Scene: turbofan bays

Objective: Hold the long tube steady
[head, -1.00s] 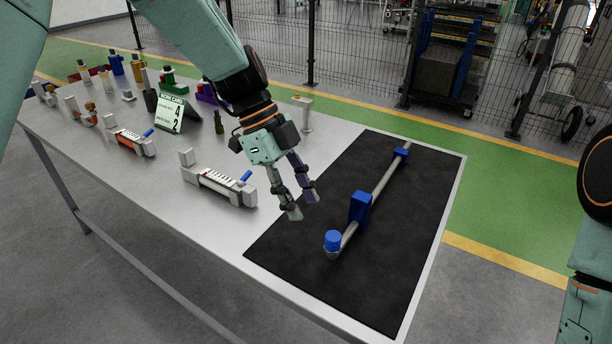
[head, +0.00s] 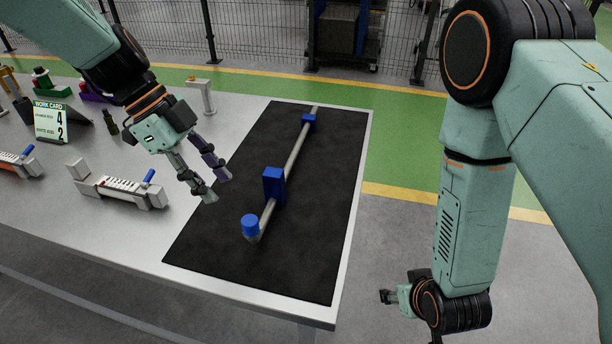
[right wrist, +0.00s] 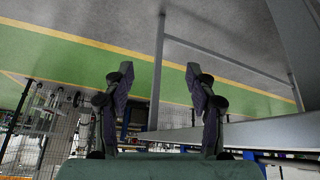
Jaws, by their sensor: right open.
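The long tube (head: 294,156) is a grey pipe lying on the black mat (head: 225,235) at the right end of the table. It carries a blue cap (head: 250,225) at the near end, a blue block (head: 273,184) around its middle and a blue clamp (head: 309,122) near the far end. My left gripper (head: 216,187) is open and empty above the mat's left edge, to the left of the tube and apart from it. My right gripper (right wrist: 160,85) is open and empty, off the table's right side; in the head view its fingers are mostly hidden.
A clamp-like fixture with a blue lever (head: 118,187) and a work card (head: 50,122) stand on the table to the left. A mesh fence (head: 260,40) runs beyond the green floor strip.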

